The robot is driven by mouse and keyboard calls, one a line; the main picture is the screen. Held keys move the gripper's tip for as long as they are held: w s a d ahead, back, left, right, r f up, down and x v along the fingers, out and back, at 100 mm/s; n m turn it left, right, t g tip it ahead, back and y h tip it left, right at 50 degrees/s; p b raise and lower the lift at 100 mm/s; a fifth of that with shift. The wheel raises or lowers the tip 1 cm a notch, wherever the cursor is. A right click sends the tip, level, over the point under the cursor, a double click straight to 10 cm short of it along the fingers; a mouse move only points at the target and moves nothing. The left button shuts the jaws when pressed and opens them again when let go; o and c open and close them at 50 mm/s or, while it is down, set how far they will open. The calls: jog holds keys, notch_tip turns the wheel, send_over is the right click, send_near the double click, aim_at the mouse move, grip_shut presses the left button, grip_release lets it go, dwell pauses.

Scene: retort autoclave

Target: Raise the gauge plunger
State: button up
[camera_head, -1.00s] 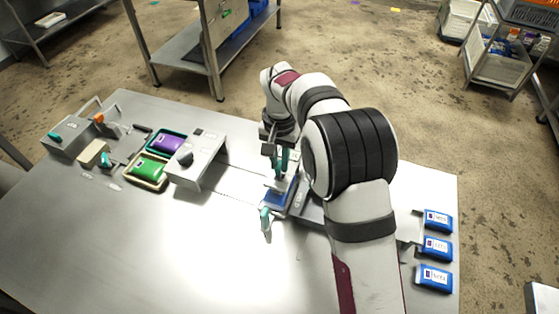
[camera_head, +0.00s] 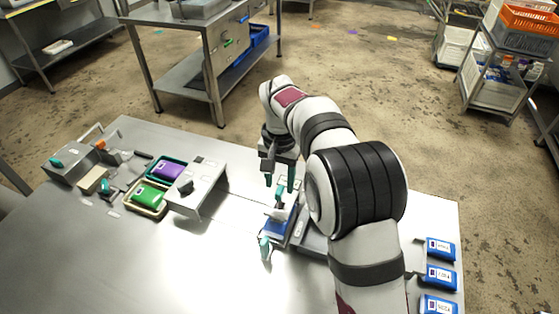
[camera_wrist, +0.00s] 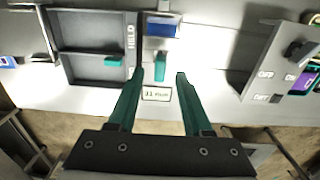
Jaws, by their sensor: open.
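The gauge plunger (camera_head: 279,193) appears as a small teal upright grip behind a blue pouch (camera_head: 276,228) on the gauge stand. In the wrist view the teal grip (camera_wrist: 160,68) shows between my fingertips, with the blue pouch (camera_wrist: 160,30) beyond it. My gripper (camera_head: 280,184) is open, its two teal fingers pointing down, just above or at the grip. In the wrist view my gripper (camera_wrist: 160,76) has one finger on each side of the grip, with gaps showing. I cannot tell the exact height between them. A small printed label (camera_wrist: 156,93) lies near the grip.
A grey tray marked HELD (camera_wrist: 92,70) is left in the wrist view. A grey switch box (camera_head: 202,178) stands left of the gauge, beside green (camera_head: 148,195) and purple (camera_head: 169,171) pouches. A teal lever (camera_head: 265,247) stands in front. Blue packs (camera_head: 440,276) lie right. The front-left bench is clear.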

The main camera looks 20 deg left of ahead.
notch_tip(320, 180, up, 14)
jog(key=shift+f, duration=0.1)
jog(key=s+d+r+m+y, duration=0.1)
jog(key=s+d, duration=0.5)
jog(key=d, duration=0.3)
jog(key=s+d+m, duration=0.2)
jog(key=s+d, duration=0.4)
jog(key=d, duration=0.2)
jog(key=s+d+f+m, duration=0.1)
jog(key=s+d+f, duration=0.2)
jog(key=s, duration=0.5)
jog(key=s+d+f+m, duration=0.1)
jog(key=s+d+f, duration=0.2)
jog(key=s+f, duration=0.2)
jog(key=s, duration=0.3)
jog(key=shift+f+m+y, duration=0.3)
jog(key=shift+f+y, duration=0.1)
